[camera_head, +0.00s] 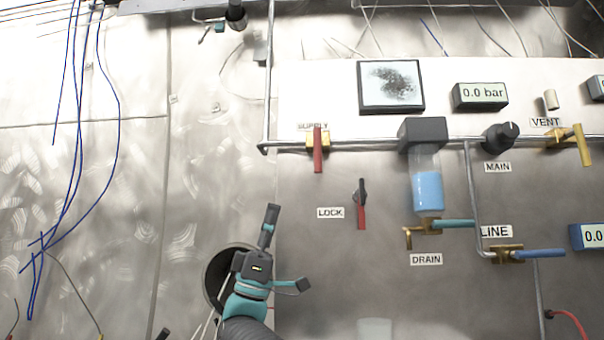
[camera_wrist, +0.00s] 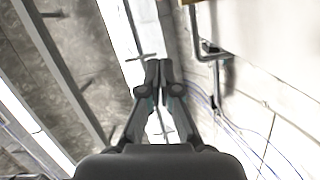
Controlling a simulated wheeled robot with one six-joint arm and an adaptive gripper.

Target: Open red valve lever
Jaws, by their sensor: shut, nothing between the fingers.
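A red lever (camera_head: 318,150) hangs straight down from a brass valve marked SUPPLY, across the horizontal pipe. A second, smaller red lever (camera_head: 362,217) hangs down from a dark pivot beside the LOCK label. My gripper (camera_head: 271,209) is at the panel's left edge in the head view, below and left of the SUPPLY lever and left of the LOCK label, pointing up. Its fingers are together and empty, apart from both levers. The closed fingertips also show in the wrist view (camera_wrist: 158,66), where I cannot make out either red lever.
The grey panel also carries a blue-filled cylinder (camera_head: 428,190), a black MAIN knob (camera_head: 501,137), a yellow VENT lever (camera_head: 582,145) and a blue LINE lever (camera_head: 539,253). A vertical pipe (camera_head: 269,80) runs above my gripper. Blue cables (camera_head: 75,180) hang at the left.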

